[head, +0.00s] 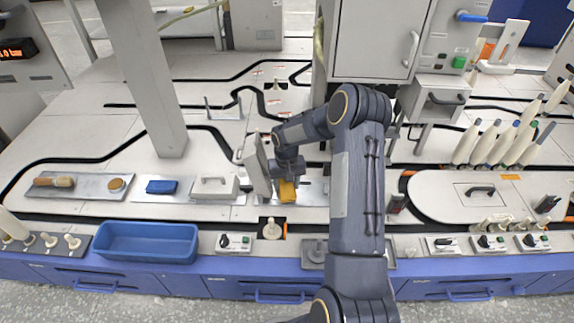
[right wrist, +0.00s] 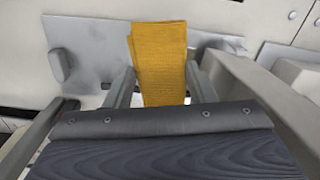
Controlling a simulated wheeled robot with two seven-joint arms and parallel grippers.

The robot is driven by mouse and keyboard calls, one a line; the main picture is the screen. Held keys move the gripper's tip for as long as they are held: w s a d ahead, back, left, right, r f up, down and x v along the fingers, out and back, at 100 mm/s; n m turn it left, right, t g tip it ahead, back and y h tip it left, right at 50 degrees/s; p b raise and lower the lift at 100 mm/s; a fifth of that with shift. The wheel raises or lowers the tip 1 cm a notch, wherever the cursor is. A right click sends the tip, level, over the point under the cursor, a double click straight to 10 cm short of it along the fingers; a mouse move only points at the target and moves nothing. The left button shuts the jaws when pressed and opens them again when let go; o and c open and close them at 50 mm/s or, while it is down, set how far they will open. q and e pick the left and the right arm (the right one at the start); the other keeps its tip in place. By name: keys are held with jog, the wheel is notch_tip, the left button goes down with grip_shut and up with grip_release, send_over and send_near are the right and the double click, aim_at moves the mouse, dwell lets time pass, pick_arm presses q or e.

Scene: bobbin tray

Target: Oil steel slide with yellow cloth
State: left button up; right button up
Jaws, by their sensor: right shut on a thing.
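The yellow cloth (head: 288,192) is folded into a thick pad. My right gripper (head: 287,179) points down over it and is shut on it. In the right wrist view the cloth (right wrist: 160,60) stands out between the two fingers (right wrist: 158,92). A flat grey metal plate (head: 314,193), which looks like the steel slide, lies on the bench by the cloth. It also shows behind the cloth in the right wrist view (right wrist: 88,48). I cannot tell whether the cloth touches it. My arm hides part of the plate. My left gripper is not in view.
A tilted grey panel (head: 256,165) stands close left of the gripper. Further left are a grey handled box (head: 214,187), a blue block (head: 161,187) and a brush (head: 54,182). A blue bin (head: 147,240) sits in front. White bobbins (head: 502,143) stand at right.

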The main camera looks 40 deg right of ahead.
aim_at(286, 185)
jog(key=shift+r+p, duration=1.4)
jog(key=shift+r, duration=0.95)
jog(key=shift+a+r, duration=0.1)
